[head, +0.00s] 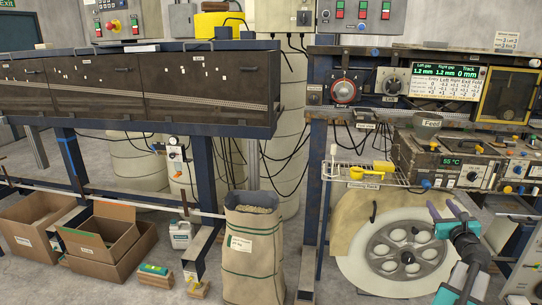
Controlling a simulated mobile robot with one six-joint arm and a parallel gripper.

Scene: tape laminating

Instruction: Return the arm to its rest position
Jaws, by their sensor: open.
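My gripper (442,208) is at the lower right of the head view, at the end of my dark and teal arm. Its two purple-grey fingers stand apart and point up and to the left. Nothing shows between them. The fingers appear in front of the large spoked reel (362,268) below the machine. The lower part of my arm runs out of the bottom of the picture.
A wire rack (345,172) with yellow items juts out left of the gripper. A tan sack (252,270), cardboard boxes (118,245) and a dark cabinet (150,85) stand left.

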